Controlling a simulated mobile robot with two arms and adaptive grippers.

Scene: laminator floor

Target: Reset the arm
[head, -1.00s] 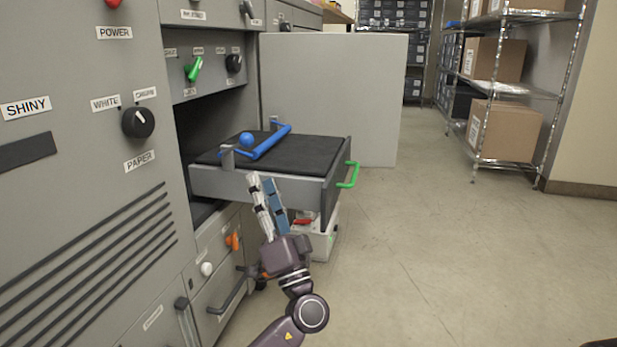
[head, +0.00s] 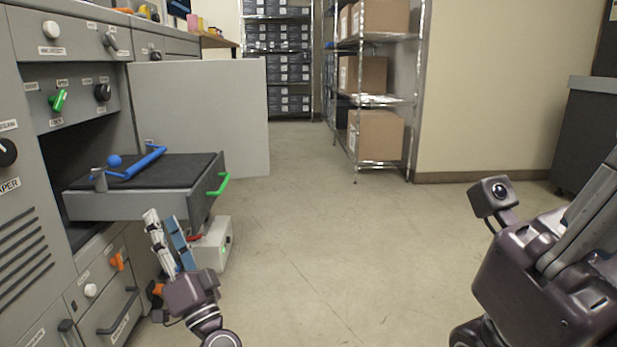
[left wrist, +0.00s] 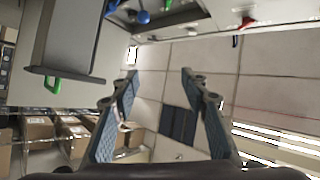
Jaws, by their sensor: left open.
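My left gripper (head: 163,216) is open and empty in the head view, its fingers pointing up in front of the pulled-out drawer (head: 125,205). The drawer's green handle also shows in the left wrist view (left wrist: 52,85).
The grey machine (head: 30,230) with knobs and labels stands at the left. A white box (head: 214,245) sits on the floor below the drawer. A wire shelf (head: 385,99) with cardboard boxes stands further back. The floor in the middle is clear.

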